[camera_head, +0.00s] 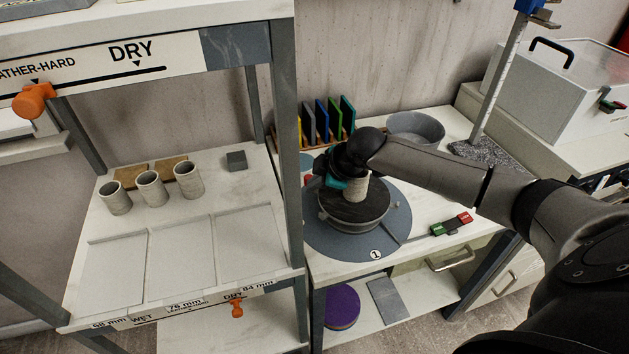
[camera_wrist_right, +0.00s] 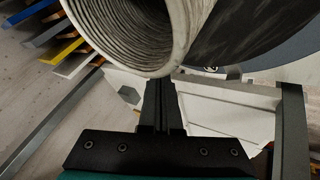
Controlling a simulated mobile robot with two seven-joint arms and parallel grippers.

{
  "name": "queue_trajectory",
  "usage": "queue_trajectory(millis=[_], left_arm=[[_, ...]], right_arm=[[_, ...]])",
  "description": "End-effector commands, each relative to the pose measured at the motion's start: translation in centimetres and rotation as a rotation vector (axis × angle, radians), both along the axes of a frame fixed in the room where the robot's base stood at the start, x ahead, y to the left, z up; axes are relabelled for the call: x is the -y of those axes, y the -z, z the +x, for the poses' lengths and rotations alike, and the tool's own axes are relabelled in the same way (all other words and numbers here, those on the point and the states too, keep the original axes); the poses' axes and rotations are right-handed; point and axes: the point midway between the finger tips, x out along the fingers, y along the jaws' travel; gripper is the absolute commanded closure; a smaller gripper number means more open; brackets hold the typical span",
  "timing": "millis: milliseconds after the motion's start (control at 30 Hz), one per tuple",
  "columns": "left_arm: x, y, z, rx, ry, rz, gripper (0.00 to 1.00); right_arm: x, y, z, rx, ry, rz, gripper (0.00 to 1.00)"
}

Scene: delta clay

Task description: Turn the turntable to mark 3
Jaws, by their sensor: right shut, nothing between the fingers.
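The turntable (camera_head: 350,214) is a dark round disc on a larger blue-grey round plate (camera_head: 395,215) on the right-hand bench. A round label reading 1 (camera_head: 376,255) is on the plate's front edge; I cannot read other marks. A grey ribbed clay cup (camera_head: 357,189) stands upright on the disc. My right gripper (camera_head: 334,182) is beside the cup's left side, partly hidden by its own wrist. In the right wrist view its fingers (camera_wrist_right: 161,105) are together and empty, close to the rim of the cup (camera_wrist_right: 150,35). I cannot tell if they touch it. My left gripper is not in view.
A red and green switch block (camera_head: 451,225) lies right of the plate. Coloured upright tiles (camera_head: 328,120) and a grey bowl (camera_head: 415,127) stand behind. A metal post (camera_head: 497,80) rises at the back right. A shelf rack (camera_head: 283,140) with several cups stands left.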

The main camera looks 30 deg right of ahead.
Motion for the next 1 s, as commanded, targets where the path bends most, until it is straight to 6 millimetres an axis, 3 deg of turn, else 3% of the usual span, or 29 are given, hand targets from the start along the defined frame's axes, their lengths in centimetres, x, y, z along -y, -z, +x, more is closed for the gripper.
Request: queue_trajectory(millis=[400,1000], left_arm=[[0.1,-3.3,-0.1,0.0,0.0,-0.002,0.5],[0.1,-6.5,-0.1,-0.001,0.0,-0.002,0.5]], right_arm=[[1.1,-0.3,1.4,-0.002,0.201,0.001,1.0],[3.3,-0.2,3.1,-0.001,0.502,0.002,1.0]])
